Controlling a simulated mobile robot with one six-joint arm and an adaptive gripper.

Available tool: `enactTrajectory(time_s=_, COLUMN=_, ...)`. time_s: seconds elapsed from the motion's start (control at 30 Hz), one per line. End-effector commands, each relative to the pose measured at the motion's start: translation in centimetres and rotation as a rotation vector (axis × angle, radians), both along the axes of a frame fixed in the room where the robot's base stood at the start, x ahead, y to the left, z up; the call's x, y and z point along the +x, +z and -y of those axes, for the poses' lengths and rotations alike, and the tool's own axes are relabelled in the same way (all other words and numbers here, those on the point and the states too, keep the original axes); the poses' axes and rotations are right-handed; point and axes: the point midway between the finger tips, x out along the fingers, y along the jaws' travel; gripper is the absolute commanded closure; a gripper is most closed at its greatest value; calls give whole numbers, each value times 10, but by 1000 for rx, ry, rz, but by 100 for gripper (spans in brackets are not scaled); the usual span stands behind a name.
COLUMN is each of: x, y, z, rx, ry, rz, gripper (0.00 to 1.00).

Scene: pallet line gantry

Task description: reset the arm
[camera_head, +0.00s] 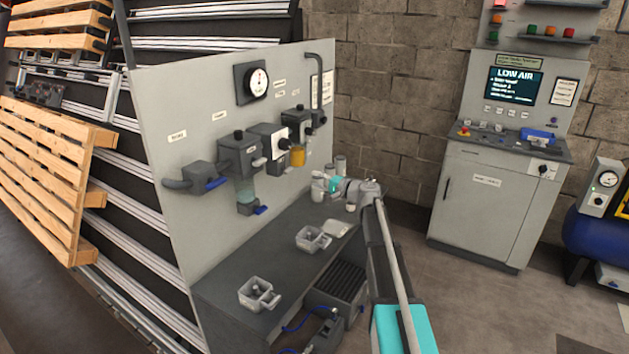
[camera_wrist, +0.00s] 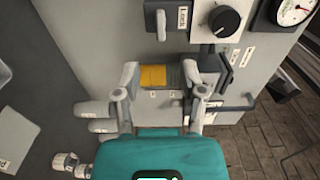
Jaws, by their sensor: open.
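My gripper (camera_head: 320,186) is at the lower right of the grey panel, above the back end of the dark bench. In the wrist view my gripper (camera_wrist: 163,84) has its two fingers spread apart. A yellow bowl (camera_wrist: 153,77) of a panel unit shows between the fingertips there; the wrist view alone does not tell how far off it is. In the head view the yellow bowl (camera_head: 298,157) hangs under its unit, above and left of my gripper. I see nothing held. My arm reaches from the bottom of the head view to the bench.
The bench (camera_head: 235,308) carries two small grey trays (camera_head: 309,239) (camera_head: 254,294). The panel (camera_head: 165,90) holds a gauge (camera_head: 256,82) and several units. A control cabinet (camera_head: 487,196) showing "LOW AIR" stands right, a blue tank (camera_head: 590,237) beyond it. Floor between arm and cabinet is clear.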

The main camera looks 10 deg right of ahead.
Motion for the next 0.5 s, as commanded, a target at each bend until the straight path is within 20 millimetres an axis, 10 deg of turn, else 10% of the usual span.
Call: enactTrajectory(time_s=0.5, x=-24, y=-16, z=-24, rx=-94, ry=51, rz=-27, gripper=47)
